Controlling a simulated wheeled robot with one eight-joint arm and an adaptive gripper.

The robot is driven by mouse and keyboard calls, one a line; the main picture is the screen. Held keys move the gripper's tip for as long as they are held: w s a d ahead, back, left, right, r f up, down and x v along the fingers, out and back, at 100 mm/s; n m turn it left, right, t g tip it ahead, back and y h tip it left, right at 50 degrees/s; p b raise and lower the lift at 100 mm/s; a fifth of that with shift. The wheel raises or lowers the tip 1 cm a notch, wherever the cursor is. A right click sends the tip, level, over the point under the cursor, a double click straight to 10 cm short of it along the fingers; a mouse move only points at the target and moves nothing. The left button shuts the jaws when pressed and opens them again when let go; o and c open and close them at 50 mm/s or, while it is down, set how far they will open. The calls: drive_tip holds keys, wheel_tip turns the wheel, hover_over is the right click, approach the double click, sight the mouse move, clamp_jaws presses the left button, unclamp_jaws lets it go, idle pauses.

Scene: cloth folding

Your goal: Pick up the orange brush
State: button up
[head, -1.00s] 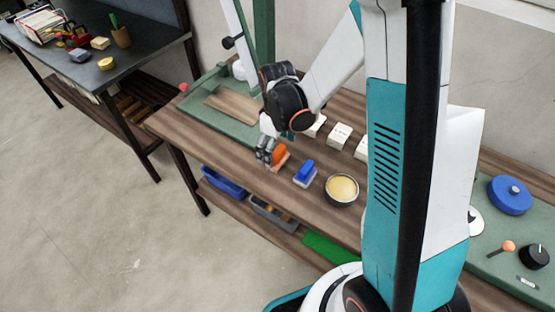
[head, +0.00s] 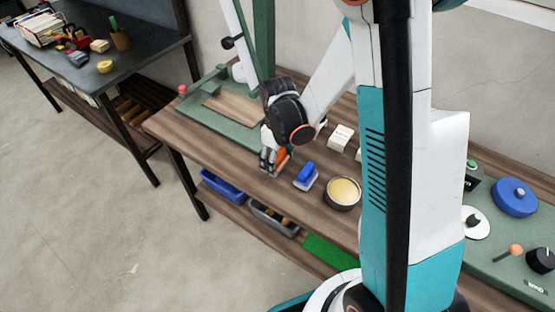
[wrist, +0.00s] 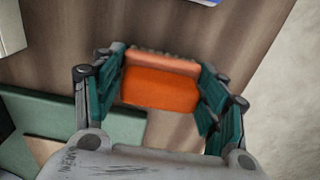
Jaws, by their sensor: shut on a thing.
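The orange brush (wrist: 160,90) lies between my gripper's two green-padded fingers in the wrist view, with its lighter bristle edge toward the top of the picture. My gripper (wrist: 160,97) is shut on it. The right pad is close to its end, and the left pad is against its other end. In the head view my gripper (head: 273,163) is low over the wooden bench, and only a small orange part of the brush (head: 283,156) shows behind the fingers. I cannot tell if the brush touches the bench top.
A blue brush (head: 306,176) and a round bowl with a yellowish top (head: 343,191) stand to the right on the wooden bench (head: 232,165). White blocks (head: 340,137) are behind. A green board with a wooden plate (head: 233,107) lies to the left.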

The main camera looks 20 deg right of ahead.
wheel_tip(320, 180, up, 20)
drive_tip(key=p, duration=0.7)
